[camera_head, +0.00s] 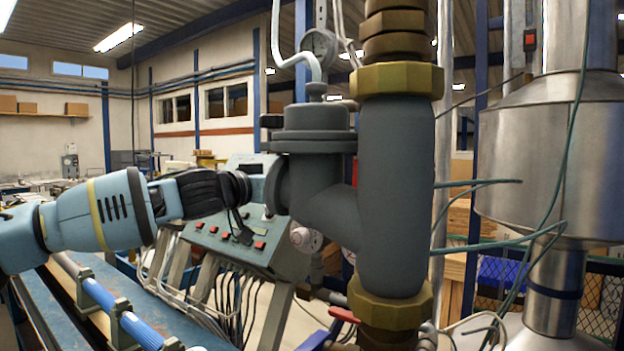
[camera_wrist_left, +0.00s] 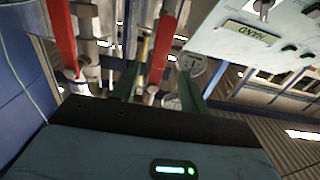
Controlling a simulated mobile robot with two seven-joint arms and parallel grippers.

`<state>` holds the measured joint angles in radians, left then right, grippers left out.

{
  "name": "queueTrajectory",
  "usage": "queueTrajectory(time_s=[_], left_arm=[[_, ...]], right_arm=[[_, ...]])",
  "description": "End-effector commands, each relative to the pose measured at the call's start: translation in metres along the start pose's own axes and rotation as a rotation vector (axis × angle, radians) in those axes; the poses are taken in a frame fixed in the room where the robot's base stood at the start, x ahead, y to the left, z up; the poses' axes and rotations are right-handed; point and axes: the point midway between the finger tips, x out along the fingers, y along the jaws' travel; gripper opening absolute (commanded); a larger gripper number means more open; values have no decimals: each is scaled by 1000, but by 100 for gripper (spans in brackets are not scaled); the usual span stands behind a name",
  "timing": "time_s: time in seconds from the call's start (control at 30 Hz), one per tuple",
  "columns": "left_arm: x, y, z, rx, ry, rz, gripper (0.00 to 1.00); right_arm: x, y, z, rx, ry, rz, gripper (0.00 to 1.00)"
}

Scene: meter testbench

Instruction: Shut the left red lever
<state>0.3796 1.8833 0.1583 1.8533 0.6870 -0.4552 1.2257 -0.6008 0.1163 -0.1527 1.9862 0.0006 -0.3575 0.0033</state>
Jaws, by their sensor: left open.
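Two red levers show in the left wrist view. One red lever (camera_wrist_left: 162,42) lies between the dark green fingers of my left gripper (camera_wrist_left: 157,78), with a visible gap on either side. The other red lever (camera_wrist_left: 62,38) is further left in that view, outside the fingers. I cannot tell whether either finger touches a lever. In the head view my left arm comes in from the left, and its end is hidden behind the grey valve body. A red lever (camera_head: 343,314) shows low beside the pipe there; I cannot tell which one it is. My right gripper is not in view.
A grey valve body (camera_head: 395,190) with brass nuts stands close in front. A control panel (camera_head: 235,232) with red buttons stands behind my arm. A large metal tank (camera_head: 545,160) with thin green cables is at the right. A blue roller rail (camera_head: 115,315) runs at lower left.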

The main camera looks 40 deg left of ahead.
Motion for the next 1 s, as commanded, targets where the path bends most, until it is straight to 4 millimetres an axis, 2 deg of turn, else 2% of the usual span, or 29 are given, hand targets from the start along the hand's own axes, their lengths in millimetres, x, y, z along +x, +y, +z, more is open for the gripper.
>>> queueTrajectory(time_s=[0.27, 0.47, 0.7, 1.0], left_arm=[[7, -1, 3, 2, -5, -4, 45], [30, 0, 6, 5, -9, -2, 45], [58, 0, 4, 4, -6, -2, 45], [77, 0, 1, 0, -1, -1, 45]], right_arm=[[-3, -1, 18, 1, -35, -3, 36], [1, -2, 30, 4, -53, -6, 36], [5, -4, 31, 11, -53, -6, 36], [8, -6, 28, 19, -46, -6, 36]])
